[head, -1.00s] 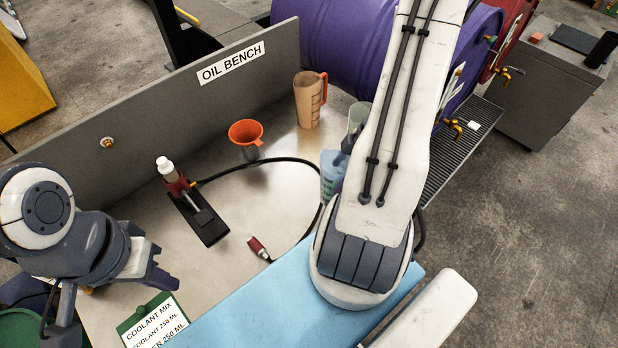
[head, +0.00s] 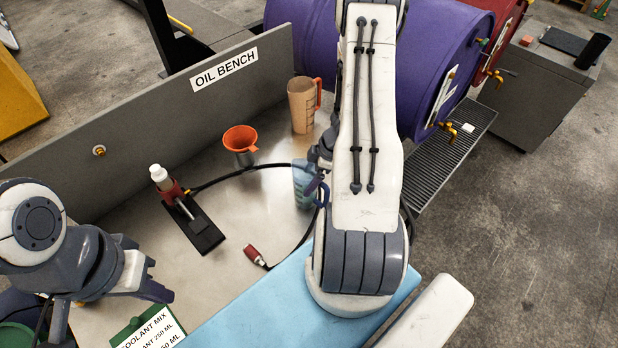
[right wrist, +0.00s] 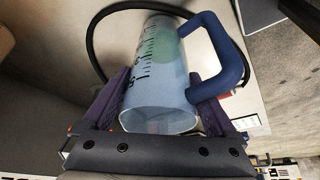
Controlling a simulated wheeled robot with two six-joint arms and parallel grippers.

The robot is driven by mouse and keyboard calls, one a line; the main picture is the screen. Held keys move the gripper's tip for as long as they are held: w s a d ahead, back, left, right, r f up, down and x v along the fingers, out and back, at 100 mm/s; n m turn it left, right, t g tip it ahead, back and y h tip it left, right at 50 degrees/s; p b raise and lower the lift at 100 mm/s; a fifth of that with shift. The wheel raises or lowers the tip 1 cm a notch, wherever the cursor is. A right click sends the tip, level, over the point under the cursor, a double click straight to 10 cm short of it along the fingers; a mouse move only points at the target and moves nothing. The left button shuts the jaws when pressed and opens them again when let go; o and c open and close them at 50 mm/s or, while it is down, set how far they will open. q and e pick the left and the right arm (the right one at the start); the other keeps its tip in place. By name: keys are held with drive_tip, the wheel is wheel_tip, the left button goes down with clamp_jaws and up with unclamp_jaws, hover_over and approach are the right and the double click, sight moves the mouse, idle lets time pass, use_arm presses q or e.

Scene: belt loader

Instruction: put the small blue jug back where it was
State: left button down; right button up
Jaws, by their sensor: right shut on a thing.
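The small blue jug (head: 302,188) is translucent, with dark marks and a dark blue handle. It is over the right part of the oil bench in the head view, partly hidden by my right arm. My right gripper (head: 319,172) is shut on it. In the right wrist view the jug (right wrist: 160,80) lies between the two purple fingers (right wrist: 158,110), its handle to the right and a greenish patch on its far part. I cannot tell whether its base touches the bench. My left gripper (head: 150,270) is open and empty over the bench's front left.
On the bench (head: 215,275) stand a tan jug (head: 301,107) with an orange handle, an orange funnel (head: 240,138) and a red-and-white tool on a black base (head: 205,235). A black hose (head: 235,173) curves to a red tip (head: 254,254). A blue mat (head: 255,310) lies in front.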

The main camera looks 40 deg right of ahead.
drive_tip(key=o, duration=1.4)
drive_tip(key=shift+f, duration=0.1)
